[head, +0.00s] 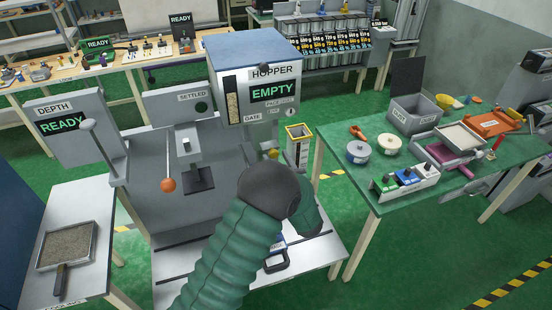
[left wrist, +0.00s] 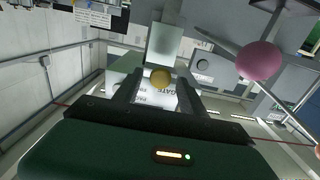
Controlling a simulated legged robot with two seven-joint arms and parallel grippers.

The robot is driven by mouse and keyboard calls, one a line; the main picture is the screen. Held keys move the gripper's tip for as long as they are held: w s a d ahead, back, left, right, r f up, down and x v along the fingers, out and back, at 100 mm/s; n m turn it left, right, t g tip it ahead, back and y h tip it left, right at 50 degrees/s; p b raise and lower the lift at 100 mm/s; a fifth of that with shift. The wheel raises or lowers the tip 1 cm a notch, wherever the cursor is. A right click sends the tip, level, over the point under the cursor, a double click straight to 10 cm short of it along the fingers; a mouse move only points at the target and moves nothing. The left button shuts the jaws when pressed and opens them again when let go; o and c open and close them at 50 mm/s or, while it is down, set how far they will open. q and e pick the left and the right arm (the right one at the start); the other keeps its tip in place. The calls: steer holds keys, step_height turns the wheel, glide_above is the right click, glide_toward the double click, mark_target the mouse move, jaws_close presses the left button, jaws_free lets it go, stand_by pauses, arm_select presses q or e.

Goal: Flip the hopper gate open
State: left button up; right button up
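The hopper (head: 255,90) is a grey box with a blue top and a sign reading EMPTY. A GATE label (head: 252,117) is on its lower front. A small yellow knob (head: 272,153) shows below the hopper, partly covered by my left arm. In the head view my green-sleeved forearm hides most of this gripper. My right gripper is out of view.
A lever with an orange ball (head: 168,185) stands left of my arm; a grey-knobbed lever (head: 88,125) is by the DEPTH panel. A sand-filled pan (head: 67,245) lies on the left table. The green table (head: 340,175) at right holds tools and a bin.

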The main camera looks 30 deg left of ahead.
arm_select(q)
steer(key=shift+d+r, duration=0.1)
steer(key=b+v, duration=0.3)
steer(key=v, duration=1.4)
steer(key=shift+w, duration=0.1)
steer(key=w+d+f+m+t+h, duration=0.1)
steer(key=w+d+f+m+h, duration=0.15)
steer(key=w+h, duration=0.35)
steer(key=s+d+f+m+g+h, duration=0.2)
steer(key=s+d+f+m+h, duration=0.15)
steer(key=h, duration=0.35)
steer(key=s+a+f+m+g, duration=0.2)
steer(key=s+g, duration=0.2)
steer(key=s, duration=0.5)
steer(key=s+a+f+m+g, duration=0.1)
steer(key=s+g, duration=0.3)
steer(key=s, duration=0.6)
steer(key=shift+a+f+m+h, duration=0.3)
steer(key=shift+a+f+m, duration=0.15)
steer(key=shift+f, duration=0.15)
